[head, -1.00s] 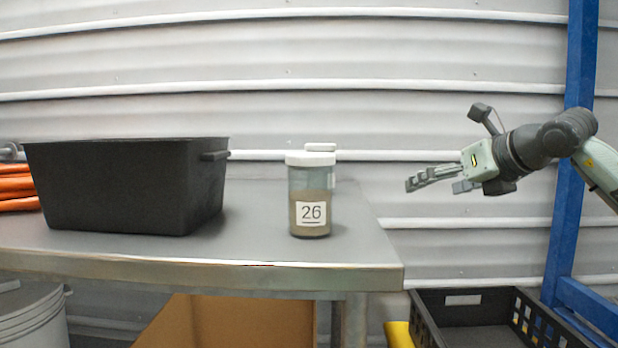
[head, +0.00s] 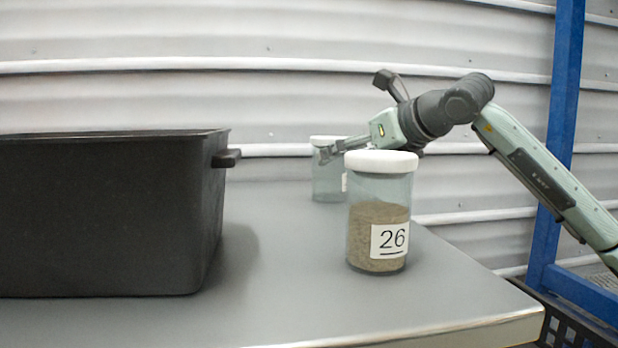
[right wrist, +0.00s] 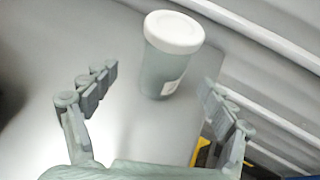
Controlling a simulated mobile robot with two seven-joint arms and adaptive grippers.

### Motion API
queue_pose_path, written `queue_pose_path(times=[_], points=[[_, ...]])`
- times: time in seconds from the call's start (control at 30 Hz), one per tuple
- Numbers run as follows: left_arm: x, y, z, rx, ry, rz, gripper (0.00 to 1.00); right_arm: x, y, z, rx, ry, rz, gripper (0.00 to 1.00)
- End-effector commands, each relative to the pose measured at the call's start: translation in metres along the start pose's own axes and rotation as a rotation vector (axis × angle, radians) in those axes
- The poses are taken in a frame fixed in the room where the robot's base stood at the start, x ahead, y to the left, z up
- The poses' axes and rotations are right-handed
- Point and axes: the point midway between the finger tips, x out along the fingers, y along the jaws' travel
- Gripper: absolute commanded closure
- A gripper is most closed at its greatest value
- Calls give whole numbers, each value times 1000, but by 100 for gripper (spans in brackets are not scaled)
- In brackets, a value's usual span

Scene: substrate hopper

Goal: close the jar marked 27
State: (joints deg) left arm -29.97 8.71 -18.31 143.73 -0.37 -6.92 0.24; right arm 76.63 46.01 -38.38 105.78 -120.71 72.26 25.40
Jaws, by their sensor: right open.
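A clear jar marked 26 (head: 378,235) stands upright on the table, part-filled with brown material and with a white lid on. A second clear jar (head: 326,182) with a white top stands behind it to the left; only an edge of its label shows and I cannot read a number. My right gripper (head: 332,152) is at the upper part of this rear jar, partly hidden by the front jar. In the right wrist view, the gripper (right wrist: 158,78) is open, with a white-lidded jar (right wrist: 170,70) beyond and between its fingers. My left gripper is not in view.
A large black bin (head: 100,220) stands on the left of the grey table (head: 270,320). A blue post (head: 562,130) rises at the right, with a dark crate (head: 575,325) below. The table between bin and jars is clear.

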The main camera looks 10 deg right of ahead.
Motion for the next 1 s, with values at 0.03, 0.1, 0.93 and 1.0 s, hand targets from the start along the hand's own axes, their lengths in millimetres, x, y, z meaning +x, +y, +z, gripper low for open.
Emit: queue_pose_path(times=[0.03, 0.1, 0.93, 1.0], points=[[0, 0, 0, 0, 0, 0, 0, 0, 0, 0, 0, 0, -1, 16], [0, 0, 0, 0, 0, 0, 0, 0, 0, 0, 0, -1, -1, 16], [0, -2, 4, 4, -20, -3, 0, 26, -1, 1, 0, -1, 0, 16], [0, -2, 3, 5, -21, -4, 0, 30, -2, 2, 1, 0, 0, 16]])
